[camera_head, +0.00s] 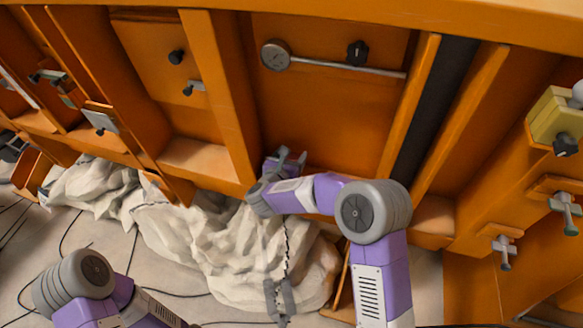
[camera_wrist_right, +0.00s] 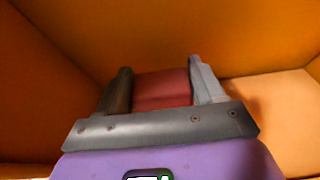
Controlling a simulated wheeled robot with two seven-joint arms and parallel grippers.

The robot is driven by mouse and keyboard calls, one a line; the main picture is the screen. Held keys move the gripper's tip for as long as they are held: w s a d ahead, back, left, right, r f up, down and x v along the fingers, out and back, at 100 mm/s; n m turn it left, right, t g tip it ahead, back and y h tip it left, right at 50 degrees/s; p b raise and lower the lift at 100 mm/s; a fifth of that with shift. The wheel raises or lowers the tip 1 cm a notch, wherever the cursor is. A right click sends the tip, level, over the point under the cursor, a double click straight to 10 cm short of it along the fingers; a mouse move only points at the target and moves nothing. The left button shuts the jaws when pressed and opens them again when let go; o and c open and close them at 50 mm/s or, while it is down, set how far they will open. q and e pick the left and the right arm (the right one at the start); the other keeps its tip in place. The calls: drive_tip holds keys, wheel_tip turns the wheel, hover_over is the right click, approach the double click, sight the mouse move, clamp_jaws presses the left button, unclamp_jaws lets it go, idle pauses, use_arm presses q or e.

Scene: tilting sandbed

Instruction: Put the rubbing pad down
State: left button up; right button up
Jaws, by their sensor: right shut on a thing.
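The rubbing pad (camera_wrist_right: 162,90) shows as a dull red block between the two fingers of my right gripper (camera_wrist_right: 160,85) in the wrist view. The fingers are shut on its sides. In the head view my right gripper (camera_head: 290,160) is at the foot of the orange wall, just above the pale crumpled heap; the pad cannot be made out there. I cannot tell whether the pad touches a surface. Grey finger-like parts (camera_head: 280,298) at the bottom centre appear to be my left gripper, but their opening is unclear.
An orange panel (camera_head: 335,115) with a round gauge (camera_head: 276,56), rod and black knob (camera_head: 357,52) stands behind. Orange ribs (camera_head: 220,90) flank it. The crumpled pale sheet (camera_head: 215,245) lies below, with dark cables (camera_head: 70,230) on the floor. Clamps and knobs (camera_head: 565,210) project at right.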

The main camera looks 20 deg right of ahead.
wheel_tip(320, 180, down, 4)
drive_tip(key=shift+f+b, duration=0.2)
drive_tip(key=shift+b, duration=0.3)
drive_tip(key=shift+w+d, duration=0.1)
drive_tip(key=shift+w, duration=0.05)
drive_tip(key=shift+f, duration=0.15)
drive_tip(key=o, duration=1)
